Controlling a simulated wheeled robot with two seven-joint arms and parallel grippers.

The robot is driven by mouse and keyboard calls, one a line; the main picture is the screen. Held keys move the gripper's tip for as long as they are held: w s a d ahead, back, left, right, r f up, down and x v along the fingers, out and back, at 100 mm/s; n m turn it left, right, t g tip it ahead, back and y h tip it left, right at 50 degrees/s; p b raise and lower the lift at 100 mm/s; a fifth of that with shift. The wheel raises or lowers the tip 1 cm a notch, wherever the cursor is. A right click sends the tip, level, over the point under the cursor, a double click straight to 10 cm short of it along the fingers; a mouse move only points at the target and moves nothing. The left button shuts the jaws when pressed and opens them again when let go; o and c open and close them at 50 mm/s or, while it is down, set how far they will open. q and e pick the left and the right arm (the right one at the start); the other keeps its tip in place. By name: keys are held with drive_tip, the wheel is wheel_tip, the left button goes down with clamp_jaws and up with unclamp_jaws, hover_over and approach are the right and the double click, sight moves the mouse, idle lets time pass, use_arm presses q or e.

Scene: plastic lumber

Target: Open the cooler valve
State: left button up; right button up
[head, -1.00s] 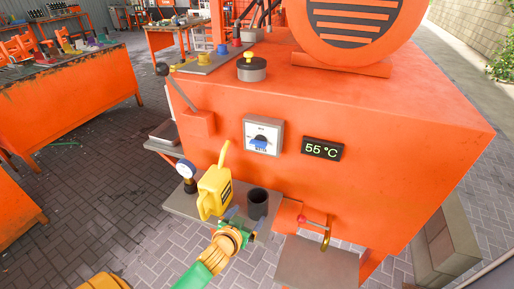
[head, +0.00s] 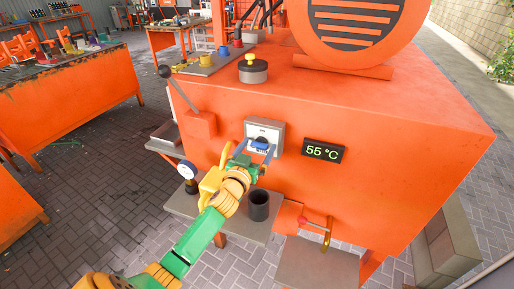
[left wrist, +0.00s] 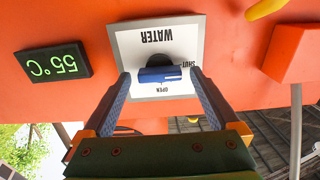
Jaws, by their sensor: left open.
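The cooler valve is a blue handle (head: 261,145) on a dark round hub, set on a white plate (head: 266,132) marked WATER on the orange machine's front. In the left wrist view the blue handle (left wrist: 160,74) lies level across the upside-down plate, with OPEN below it and SHUT at its right. My left gripper (head: 258,149) is open in front of the plate. In the left wrist view its two fingers (left wrist: 160,79) stand on either side of the handle, with gaps that look small. I cannot tell whether they touch it. My right gripper is not in view.
A 55 °C display (head: 323,150) is right of the valve.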

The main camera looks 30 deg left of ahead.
use_arm(q)
drive_tip(key=c, duration=1.4)
